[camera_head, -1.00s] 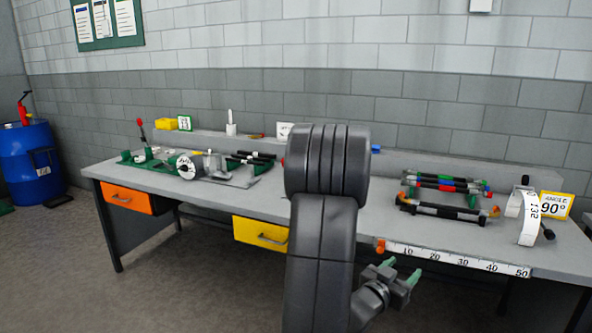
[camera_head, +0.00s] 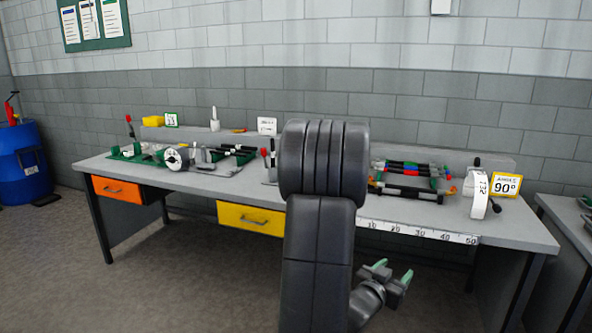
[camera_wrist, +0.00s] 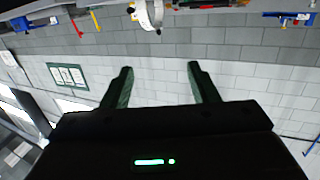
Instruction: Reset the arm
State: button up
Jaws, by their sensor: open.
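My gripper (camera_head: 393,272) shows low in the head view, in front of the workbench and below the level of its top. Its two green-tipped fingers are apart with nothing between them. In the wrist view my gripper (camera_wrist: 160,82) is also open and empty, and that picture is upside down, with the wall behind the fingers. My dark arm covers the middle of the workbench (camera_head: 420,228) in the head view, hiding part of its top.
An orange drawer (camera_head: 118,190) and a yellow drawer (camera_head: 250,218) sit under the bench top. A rack of coloured rods (camera_head: 410,180), a ruler strip (camera_head: 418,231) and a 90° sign (camera_head: 506,184) are at right. A blue barrel (camera_head: 22,165) stands far left. The floor in front is clear.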

jog(key=s+a+f+n+g+y+b, duration=0.1)
jog(key=s+a+f+n+y+b, duration=0.1)
jog(key=a+f, duration=0.5)
jog(key=s+a+f+n+g+y+b, duration=0.2)
jog(key=s+a+f+n+y+b, duration=0.1)
jog(key=a+f+y+b, duration=0.4)
jog(key=shift+s+a+f+n+y, duration=0.3)
jog(key=shift+f+n+y, duration=0.15)
jog(key=shift+f, duration=0.25)
